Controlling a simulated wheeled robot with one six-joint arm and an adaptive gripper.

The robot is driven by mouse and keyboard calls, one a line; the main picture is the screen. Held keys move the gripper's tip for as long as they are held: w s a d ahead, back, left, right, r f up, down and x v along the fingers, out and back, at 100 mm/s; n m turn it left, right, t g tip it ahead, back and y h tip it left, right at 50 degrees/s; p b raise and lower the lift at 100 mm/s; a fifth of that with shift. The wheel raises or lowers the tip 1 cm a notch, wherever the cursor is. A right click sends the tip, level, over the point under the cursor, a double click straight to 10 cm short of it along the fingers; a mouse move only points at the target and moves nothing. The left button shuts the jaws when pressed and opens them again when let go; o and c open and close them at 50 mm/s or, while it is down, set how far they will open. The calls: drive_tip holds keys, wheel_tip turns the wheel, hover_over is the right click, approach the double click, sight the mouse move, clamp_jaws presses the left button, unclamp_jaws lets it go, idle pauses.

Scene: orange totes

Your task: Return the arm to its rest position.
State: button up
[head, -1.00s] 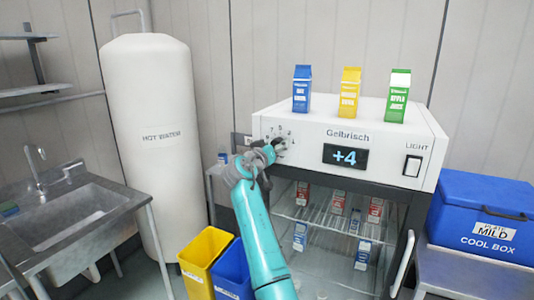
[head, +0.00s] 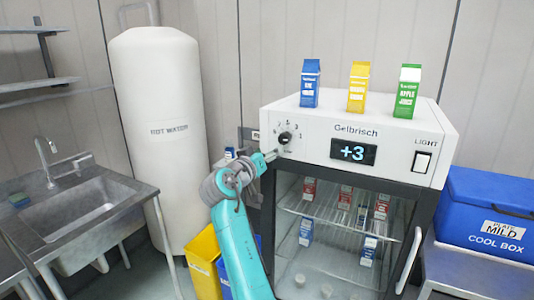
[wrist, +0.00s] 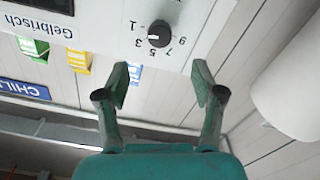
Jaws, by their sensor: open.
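My teal arm rises from the bottom of the head view. My gripper (head: 268,158) is at its tip, just left of the fridge's front panel and a little below the dial (head: 284,138). The fingertips are small there. In the wrist view, which is upside down, my gripper (wrist: 160,84) is open, with two green fingers apart and nothing between them. The black dial (wrist: 159,33) on the white panel lies beyond the fingers, apart from them. The display (head: 354,152) reads +3.
The fridge (head: 425,133) has a glass door and carries blue, yellow and green cartons on top. A hot water tank (head: 160,110) and a sink (head: 75,215) stand left. A yellow bin (head: 203,258) is beside my arm. A blue cool box (head: 485,215) stands right.

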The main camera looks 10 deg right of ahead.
drive_tip(key=shift+f, duration=0.1)
drive_tip(key=s+d+f+n+y, duration=0.15)
drive_tip(key=s+f, duration=0.25)
drive_tip(key=f, duration=0.9)
drive_tip(key=s+d+f+n+y, duration=0.1)
drive_tip(key=s+f+n+y, duration=0.3)
drive_tip(key=f, duration=0.9)
drive_tip(key=s+d+f+y, duration=0.2)
drive_tip(key=s+f+y, duration=0.1)
drive_tip(key=s+f, duration=1.5)
drive_tip(key=s+d+y, duration=0.1)
drive_tip(key=s+y, duration=0.1)
drive_tip(key=s, duration=2.4)
drive_tip(key=s+r+m, duration=0.1)
drive_tip(key=s+r, duration=0.4)
drive_tip(key=s, duration=0.4)
drive_tip(key=s+d+r+m, duration=0.1)
drive_tip(key=s+r, duration=0.5)
drive_tip(key=s, duration=0.3)
drive_tip(key=shift+s+d+r, duration=0.2)
drive_tip(key=shift+d, duration=0.05)
